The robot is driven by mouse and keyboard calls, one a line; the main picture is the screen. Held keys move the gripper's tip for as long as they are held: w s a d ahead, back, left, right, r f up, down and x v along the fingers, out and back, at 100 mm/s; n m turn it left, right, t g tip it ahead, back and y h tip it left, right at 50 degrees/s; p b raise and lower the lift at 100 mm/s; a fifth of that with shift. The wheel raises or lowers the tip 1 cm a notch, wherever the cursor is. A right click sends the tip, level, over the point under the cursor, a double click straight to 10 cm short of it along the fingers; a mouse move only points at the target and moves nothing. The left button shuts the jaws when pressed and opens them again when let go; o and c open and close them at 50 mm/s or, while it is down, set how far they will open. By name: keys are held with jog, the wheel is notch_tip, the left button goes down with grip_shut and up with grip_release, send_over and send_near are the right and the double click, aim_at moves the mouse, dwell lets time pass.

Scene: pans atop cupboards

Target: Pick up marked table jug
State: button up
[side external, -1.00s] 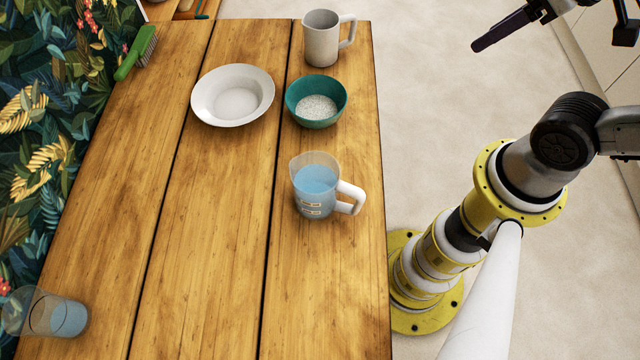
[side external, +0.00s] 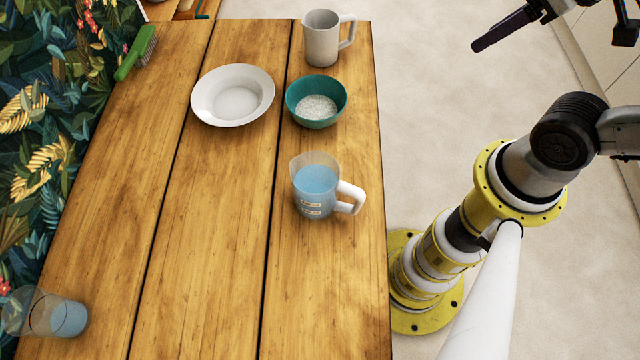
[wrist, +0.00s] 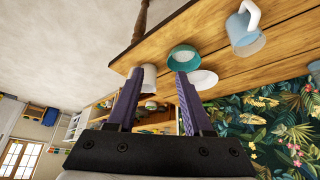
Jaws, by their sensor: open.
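The marked table jug (side external: 314,195) is clear with a white handle, holds blue liquid and has small labels on its side. It stands upright on the wooden table near the right edge, handle pointing right. In the wrist view the jug (wrist: 245,36) shows at the upper right, tilted by the camera angle. My gripper (wrist: 158,74) has two purple fingers spread apart with nothing between them held. In the side view, part of it shows at the upper right, off the table and well away from the jug.
A teal bowl (side external: 316,112) with white contents, a white plate (side external: 236,82) and a grey jug (side external: 321,45) stand beyond the marked jug. A glass (side external: 68,318) with blue liquid is at the near left. A green brush (side external: 134,60) lies far left. The table front is clear.

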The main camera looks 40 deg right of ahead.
jog(key=shift+o, duration=0.4)
jog(key=w+a+f+m+g+y, duration=0.4)
jog(key=w+a+f+g+y, duration=0.3)
jog(key=a+f+g+y, duration=0.25)
jog(key=m+y, duration=0.8)
jog(key=m, duration=0.3)
send_near(360, 202)
jog(key=shift+t, duration=0.35)
jog(key=a, duration=0.3)
jog(key=s+a+f, duration=0.1)
jog(key=a, duration=0.2)
jog(key=a+f, duration=0.1)
jog(key=a, duration=0.2)
jog(key=shift+s+f, duration=0.15)
jog(key=shift+s, duration=0.2)
